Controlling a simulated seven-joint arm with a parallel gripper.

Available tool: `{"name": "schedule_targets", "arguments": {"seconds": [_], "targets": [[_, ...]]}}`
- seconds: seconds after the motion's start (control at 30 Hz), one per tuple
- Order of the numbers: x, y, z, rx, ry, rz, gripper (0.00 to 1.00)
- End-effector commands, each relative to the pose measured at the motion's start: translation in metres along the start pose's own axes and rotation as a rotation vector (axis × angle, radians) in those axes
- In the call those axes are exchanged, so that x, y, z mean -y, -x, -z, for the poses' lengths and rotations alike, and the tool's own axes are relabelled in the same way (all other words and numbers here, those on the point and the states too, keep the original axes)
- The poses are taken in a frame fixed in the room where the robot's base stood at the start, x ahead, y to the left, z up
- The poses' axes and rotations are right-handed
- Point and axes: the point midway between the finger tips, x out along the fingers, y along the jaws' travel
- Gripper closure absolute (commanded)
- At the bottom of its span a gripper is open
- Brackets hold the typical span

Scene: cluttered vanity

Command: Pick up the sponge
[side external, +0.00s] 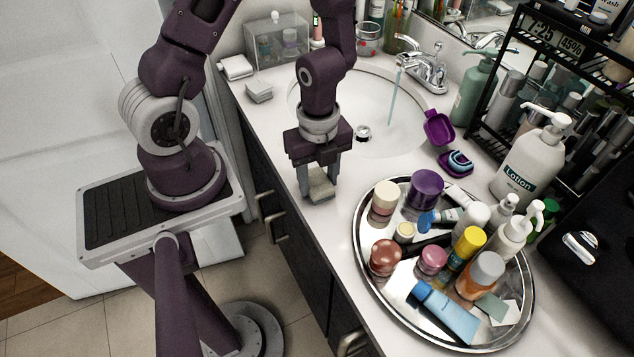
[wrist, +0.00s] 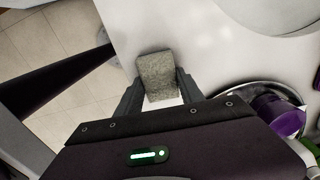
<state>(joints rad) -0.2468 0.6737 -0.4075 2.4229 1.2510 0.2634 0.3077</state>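The sponge (side external: 320,187) is a small grey-green block with a rough, speckled face, by the front edge of the white counter. My gripper (side external: 319,182) points down over it, with one finger on each side. In the wrist view the sponge (wrist: 156,75) lies between the two fingertips (wrist: 158,80), lined up with them. The fingers are wide apart, close to its sides. I cannot tell whether they press on it, or whether it rests on the counter or is slightly raised.
A round mirrored tray (side external: 360,262) crowded with bottles and jars stands at right. The sink basin (side external: 385,125) with running tap (side external: 425,72) is behind. A grey block (side external: 258,92) and white block (side external: 235,67) lie at back left. The counter's front edge drops off left of my gripper.

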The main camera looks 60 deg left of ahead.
Motion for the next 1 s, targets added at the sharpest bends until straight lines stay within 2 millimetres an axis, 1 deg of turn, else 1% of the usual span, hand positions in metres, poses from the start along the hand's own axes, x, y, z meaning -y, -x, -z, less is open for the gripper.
{"name": "schedule_targets", "arguments": {"seconds": [0.03,0.07,0.27,0.37,0.47,0.6,0.7,0.83,1.0], "targets": [[0.0,0.0,0.0,0.0,0.0,0.0,0.93],[0.0,0.0,0.0,0.0,0.0,0.0,0.99],[0.0,0.001,0.0,0.0,0.0,0.001,0.99],[0.001,0.008,-0.001,0.0,0.005,0.004,0.99],[0.001,0.024,-0.001,0.0,0.008,0.006,0.99],[0.001,0.059,-0.002,0.002,0.01,0.007,0.99],[0.0,0.079,-0.002,0.002,0.006,0.003,0.99],[0.0,0.095,-0.001,0.002,0.004,0.001,0.99],[0.0,0.101,0.0,0.0,0.001,-0.001,0.99]]}}
